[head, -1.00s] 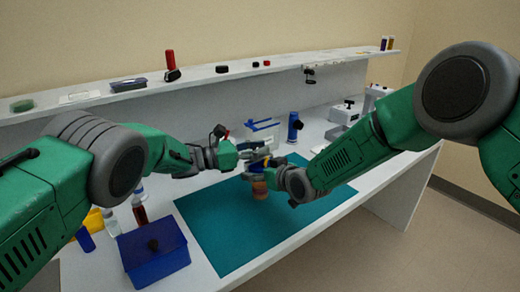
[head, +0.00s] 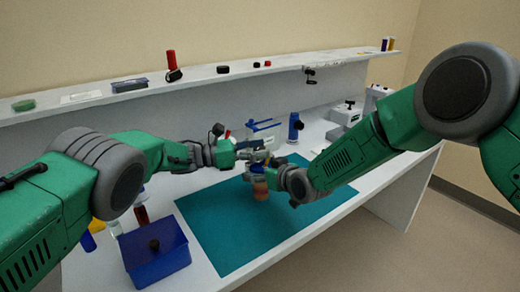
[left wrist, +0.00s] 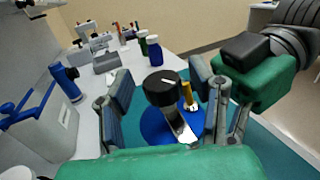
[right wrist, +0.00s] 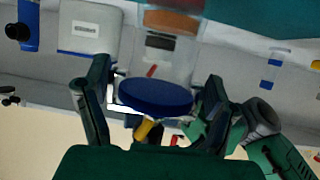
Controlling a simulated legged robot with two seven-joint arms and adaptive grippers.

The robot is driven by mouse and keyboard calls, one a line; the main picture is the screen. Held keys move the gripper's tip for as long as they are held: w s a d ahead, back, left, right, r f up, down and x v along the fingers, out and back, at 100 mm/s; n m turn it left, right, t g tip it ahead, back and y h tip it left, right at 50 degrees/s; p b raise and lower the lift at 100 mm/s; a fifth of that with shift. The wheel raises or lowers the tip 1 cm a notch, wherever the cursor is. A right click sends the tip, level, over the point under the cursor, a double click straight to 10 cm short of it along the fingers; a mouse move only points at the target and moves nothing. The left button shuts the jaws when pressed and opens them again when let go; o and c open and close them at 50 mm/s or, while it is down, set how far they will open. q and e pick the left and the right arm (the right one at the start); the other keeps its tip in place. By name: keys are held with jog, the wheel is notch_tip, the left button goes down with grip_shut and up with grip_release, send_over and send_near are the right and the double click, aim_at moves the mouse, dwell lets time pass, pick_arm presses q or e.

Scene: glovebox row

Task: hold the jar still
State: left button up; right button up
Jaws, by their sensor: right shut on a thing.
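The jar (head: 260,188) shows orange-brown contents in the head view, above or on the teal mat (head: 235,235); I cannot tell if it touches. In the right wrist view its clear body holds orange matter (right wrist: 172,22), and its round blue lid (right wrist: 155,96) sits between the fingers. My right gripper (head: 264,171) is shut on the jar around the lid end. My left gripper (head: 256,149) is just above. In the left wrist view its fingers (left wrist: 162,82) stand apart, with gaps beside a black knob with a white line (left wrist: 163,88); a blue disc (left wrist: 160,127) lies below.
A blue box (head: 157,262) with a dark knob stands at the mat's left. A white case (head: 262,134) and a blue upright device (head: 295,127) stand behind the grippers. A shelf (head: 200,74) with small items runs along the back. The mat's front part is clear.

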pick_arm(q)
jog(key=v, duration=1.2)
jog(key=shift+f, duration=0.2)
jog(key=s+d+n+t+y, duration=0.45)
jog(key=s+n+t, duration=0.2)
jog(key=t, duration=0.25)
jog(key=shift+n+y, duration=0.25)
jog(key=shift+y, duration=0.3)
jog(key=x, duration=1.2)
jog(key=shift+w+a+r, duration=0.3)
jog(key=shift+a, duration=0.05)
